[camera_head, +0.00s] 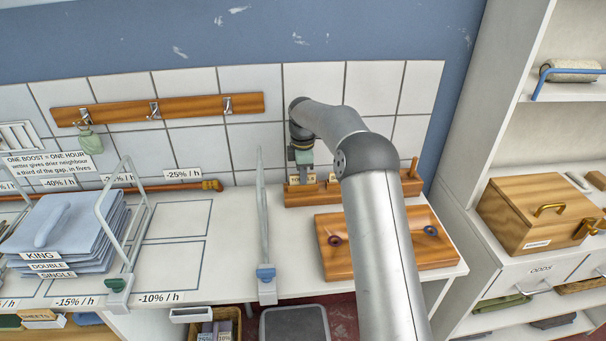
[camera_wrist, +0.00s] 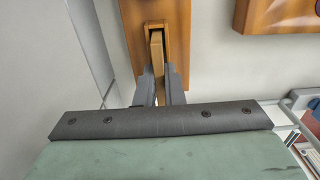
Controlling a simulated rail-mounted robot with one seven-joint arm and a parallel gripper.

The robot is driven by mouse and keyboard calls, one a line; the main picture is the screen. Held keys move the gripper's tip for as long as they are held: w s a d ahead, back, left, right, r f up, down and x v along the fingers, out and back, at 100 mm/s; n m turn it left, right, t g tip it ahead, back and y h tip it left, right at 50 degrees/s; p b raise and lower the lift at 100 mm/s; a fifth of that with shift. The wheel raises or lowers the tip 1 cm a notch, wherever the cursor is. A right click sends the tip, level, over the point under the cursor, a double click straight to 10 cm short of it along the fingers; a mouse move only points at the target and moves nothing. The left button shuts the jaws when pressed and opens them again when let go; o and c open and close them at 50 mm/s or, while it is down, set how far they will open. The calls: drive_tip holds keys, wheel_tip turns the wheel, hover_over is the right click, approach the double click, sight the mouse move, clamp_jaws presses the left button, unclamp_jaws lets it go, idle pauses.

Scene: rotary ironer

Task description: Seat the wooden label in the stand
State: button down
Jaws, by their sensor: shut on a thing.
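My gripper (camera_wrist: 160,88) is shut on the wooden label (camera_wrist: 157,58), a thin, pale wooden piece seen edge-on between the dark fingers. The label's far end reaches into the slot of the orange-brown wooden stand (camera_wrist: 133,25); I cannot tell how deep it sits or whether it touches the bottom. In the head view, my gripper (camera_head: 301,178) is low at the left part of the long wooden stand (camera_head: 318,194), against the tiled wall. Small pale tags show there beside the fingers. My arm hides part of the stand's right half.
A wooden board (camera_head: 334,263) with dark rings lies in front of the stand. Folded blue linen (camera_head: 65,235) is farther left. A shelf unit with a wooden box (camera_head: 535,210) stands right.

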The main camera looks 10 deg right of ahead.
drive_tip(key=c, duration=1.5)
unclamp_jaws()
drive_tip(key=shift+f, duration=0.1)
drive_tip(key=shift+c, duration=0.2)
wheel_tip(320, 180, up, 12)
drive_tip(key=s+a+r+m, duration=0.2)
drive_tip(key=s+r+m, duration=0.15)
drive_tip(key=s, duration=0.35)
drive_tip(key=s+f+m, duration=0.3)
drive_tip(key=s+m, duration=0.1)
drive_tip(key=s, duration=0.8)
drive_tip(key=s+d+f+m, duration=0.1)
drive_tip(key=s+m, duration=0.4)
drive_tip(key=s, duration=0.8)
drive_tip(key=s+f+m, duration=0.4)
drive_tip(key=s, duration=0.9)
drive_tip(key=shift+s+d+f+m+t, duration=0.25)
drive_tip(key=shift+d+f+m+t, duration=0.05)
drive_tip(key=shift+d+m, duration=0.05)
